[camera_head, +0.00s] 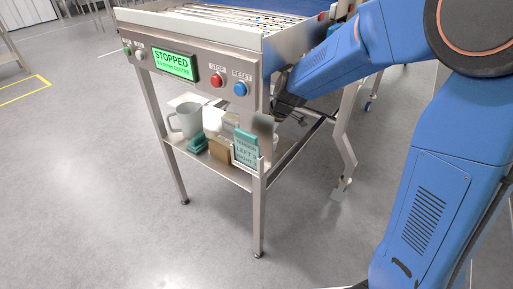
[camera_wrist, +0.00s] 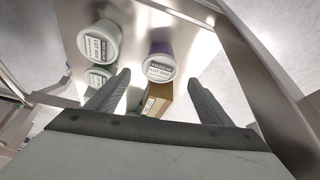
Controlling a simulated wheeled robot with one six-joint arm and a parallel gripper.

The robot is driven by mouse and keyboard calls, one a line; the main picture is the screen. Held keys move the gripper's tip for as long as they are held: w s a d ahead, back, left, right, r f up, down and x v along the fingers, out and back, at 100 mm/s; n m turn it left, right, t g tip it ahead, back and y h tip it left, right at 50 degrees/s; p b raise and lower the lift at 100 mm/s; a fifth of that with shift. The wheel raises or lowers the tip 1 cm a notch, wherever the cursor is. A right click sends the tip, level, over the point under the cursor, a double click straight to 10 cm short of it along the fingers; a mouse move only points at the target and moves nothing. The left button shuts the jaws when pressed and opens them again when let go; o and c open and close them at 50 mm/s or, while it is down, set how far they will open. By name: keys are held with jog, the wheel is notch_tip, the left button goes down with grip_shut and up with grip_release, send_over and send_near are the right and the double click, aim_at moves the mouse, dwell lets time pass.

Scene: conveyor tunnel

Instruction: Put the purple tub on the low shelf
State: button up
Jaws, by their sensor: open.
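The purple tub (camera_wrist: 161,48) shows in the wrist view, its pale labelled lid facing the camera and a strip of purple side visible. It appears to stand on the low shelf (camera_wrist: 185,20), just beyond and between my open fingers. My gripper (camera_wrist: 158,82) is open with nothing between its fingertips that I can see held. In the head view my gripper (camera_head: 287,104) is at the right end of the low shelf (camera_head: 207,166), partly behind the frame leg. I cannot make out the purple tub in the head view.
Two other pale-lidded tubs (camera_wrist: 99,42) (camera_wrist: 97,77) stand left of the purple one. A brown box (camera_wrist: 157,100) sits close by. A grey mug (camera_head: 187,119), teal item (camera_head: 197,143) and sign (camera_head: 246,150) crowd the shelf. Frame legs (camera_head: 259,215) and the conveyor panel (camera_head: 205,75) bound it.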

jog(key=s+d+r+m+t+h, duration=0.1)
jog(key=s+d+r+m, duration=0.4)
jog(key=s+d+r, duration=0.65)
jog(key=s+d+m+h, duration=0.1)
jog(key=s+d+m, duration=0.2)
jog(key=s+d, duration=0.4)
jog(key=s+d+m+t+h, duration=0.1)
jog(key=s+d+m, duration=0.3)
jog(key=s, duration=0.8)
jog(key=d+h, duration=0.1)
jog(key=d, duration=0.1)
jog(key=shift+s+d+r+m+t, duration=0.2)
jog(key=shift+d+m+t, duration=0.1)
jog(key=shift+d, duration=0.1)
